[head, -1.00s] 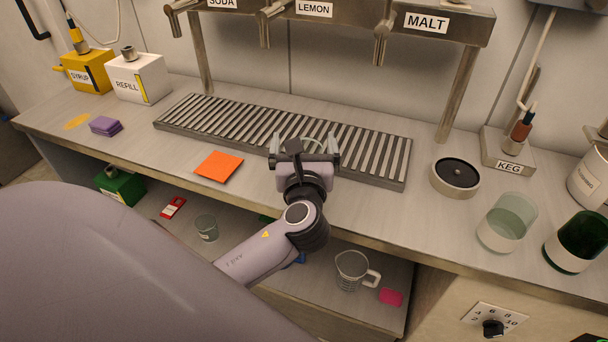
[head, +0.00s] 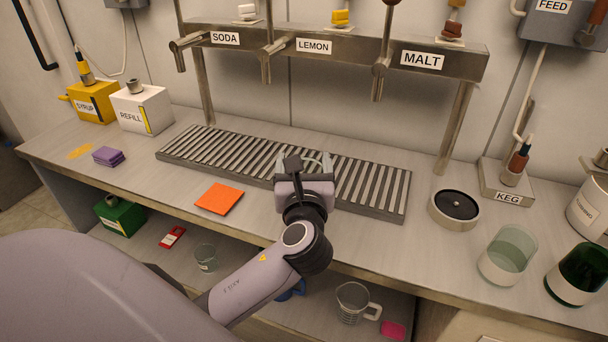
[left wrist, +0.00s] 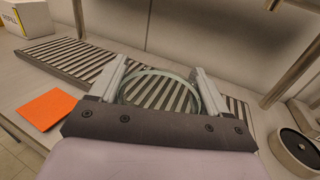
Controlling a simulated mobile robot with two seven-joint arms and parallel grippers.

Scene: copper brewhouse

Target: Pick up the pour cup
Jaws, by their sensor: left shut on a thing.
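A clear glass cup, seemingly the pour cup (head: 314,161), is over the slatted drip tray (head: 230,148). Its round rim also shows between the fingers in the left wrist view (left wrist: 160,72). My left gripper (head: 305,169) is shut on this cup, one finger on each side. The gripper body hides the cup's lower part in the head view, so I cannot tell whether its base touches the tray. My right gripper is not in view.
Taps labelled SODA, LEMON and MALT (head: 380,82) hang above the tray. An orange card (head: 219,199) lies in front. A round black-topped disc (head: 455,205), a clear glass (head: 508,254) and a green glass (head: 580,272) stand right. A measuring jug (head: 352,302) is on the lower shelf.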

